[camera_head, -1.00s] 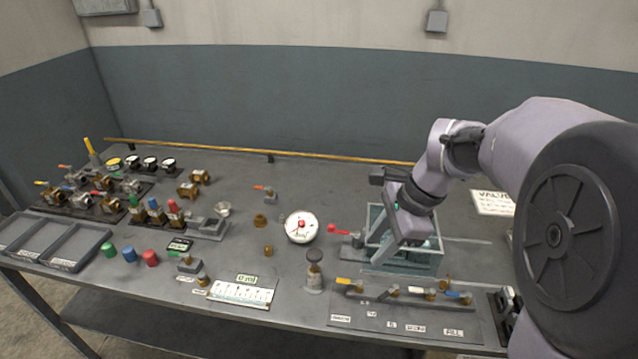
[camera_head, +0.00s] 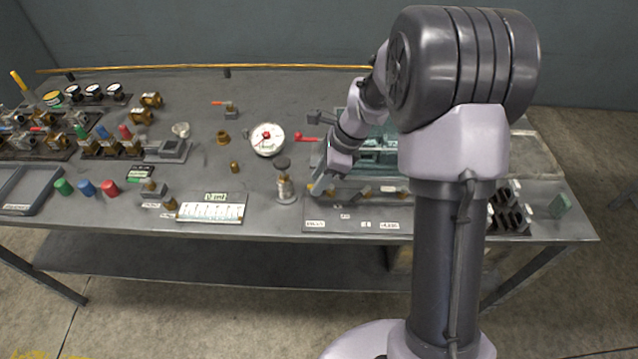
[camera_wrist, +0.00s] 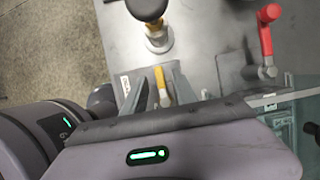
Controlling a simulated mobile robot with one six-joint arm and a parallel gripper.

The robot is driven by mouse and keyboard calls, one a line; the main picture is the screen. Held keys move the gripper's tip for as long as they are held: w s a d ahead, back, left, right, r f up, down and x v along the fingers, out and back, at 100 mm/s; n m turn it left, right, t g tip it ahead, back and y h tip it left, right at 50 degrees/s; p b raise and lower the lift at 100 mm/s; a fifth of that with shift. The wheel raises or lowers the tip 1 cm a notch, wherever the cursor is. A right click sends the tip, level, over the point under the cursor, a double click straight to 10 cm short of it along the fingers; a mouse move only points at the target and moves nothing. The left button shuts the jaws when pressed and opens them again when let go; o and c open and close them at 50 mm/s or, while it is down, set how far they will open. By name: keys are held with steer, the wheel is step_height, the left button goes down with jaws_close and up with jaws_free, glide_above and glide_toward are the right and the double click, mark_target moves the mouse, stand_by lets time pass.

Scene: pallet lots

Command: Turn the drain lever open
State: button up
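A yellow lever handle (camera_wrist: 161,84) lies at the left end of the front valve panel (camera_head: 330,227). In the wrist view it sits between the two fingers of my gripper (camera_wrist: 160,88), with gaps beside it, so the gripper looks open. In the head view my gripper (camera_head: 320,187) points down over that end of the panel, and the yellow handle is mostly hidden. A red lever (camera_head: 306,137) stands behind, beside the glass tank (camera_head: 376,158); it also shows in the wrist view (camera_wrist: 266,38). The panel labels are too small to read surely, so I cannot tell which lever is the drain.
A dark-knobbed brass post (camera_head: 284,186) stands close left of my gripper; its knob shows in the wrist view (camera_wrist: 147,6). A round white gauge (camera_head: 268,140) and a white scale plate (camera_head: 210,212) lie further left. My arm hides the panel's right part.

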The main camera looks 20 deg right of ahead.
jaws_close()
steer(key=shift+p, duration=0.3)
steer(key=n+p, duration=0.1)
steer(key=n+g+p, duration=0.1)
steer(key=shift+s+a+r+n+p, duration=0.1)
steer(key=shift+s+r+n+p, duration=0.05)
steer(key=shift+s+n+p, duration=0.25)
steer(key=n+g+p, duration=0.1)
steer(key=n+p, duration=0.1)
steer(key=s+n+p, duration=0.1)
steer(key=n+p, duration=0.1)
steer(key=shift+n+g, duration=0.3)
steer(key=shift+g, duration=0.1)
steer(key=n+p, duration=0.1)
steer(key=n+g+p, duration=0.1)
steer(key=n, duration=0.1)
steer(key=s+d+n+g+h+p, duration=0.1)
steer(key=n+p, duration=0.1)
steer(key=shift+s, duration=0.1)
steer(key=shift+s+d+n+g+h+p, duration=0.15)
steer(key=shift+n+h+p, duration=0.25)
steer(key=shift+n, duration=0.55)
steer(key=shift+s+d+n+g+h+p, duration=0.1)
steer(key=shift+d+n+h+p, duration=0.1)
steer(key=shift+n+p, duration=0.5)
steer(key=shift+s+d+n+g+h+p, duration=0.15)
steer(key=shift+n+h+p, duration=0.15)
steer(key=shift+n, duration=0.85)
steer(key=shift+f, duration=0.2)
jaws_free()
